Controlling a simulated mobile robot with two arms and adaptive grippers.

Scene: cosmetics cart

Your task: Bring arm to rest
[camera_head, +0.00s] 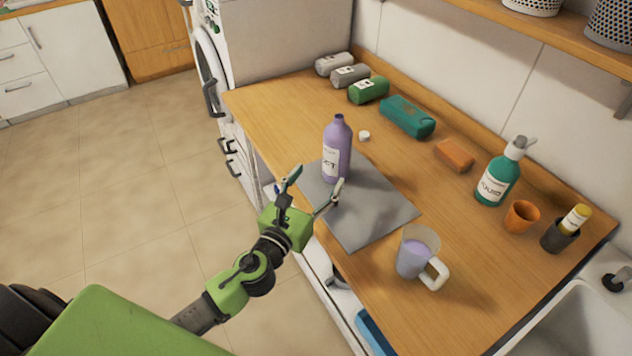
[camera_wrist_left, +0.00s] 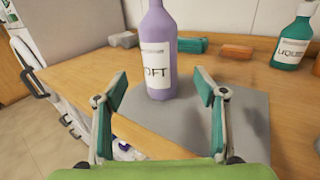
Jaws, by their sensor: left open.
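My left gripper (camera_head: 315,187) is open and empty at the front edge of the wooden counter, just short of a purple bottle (camera_head: 337,152). The bottle stands upright and uncapped on a grey mat (camera_head: 378,207). In the left wrist view the bottle (camera_wrist_left: 160,50) stands beyond the two spread fingers (camera_wrist_left: 160,92), apart from them. A small white cap (camera_head: 364,136) lies on the counter behind the bottle. A clear measuring cup (camera_head: 416,255) with purple liquid stands in front of the mat. My right gripper does not show in either view.
A teal pump bottle (camera_head: 497,175), an orange cup (camera_head: 521,216) and a dark cup (camera_head: 560,235) holding a yellow-topped item stand at the right. An orange block (camera_head: 454,155), a teal pack (camera_head: 407,117) and rolled packs line the wall. A sink (camera_head: 565,325) is at lower right. Open floor lies left.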

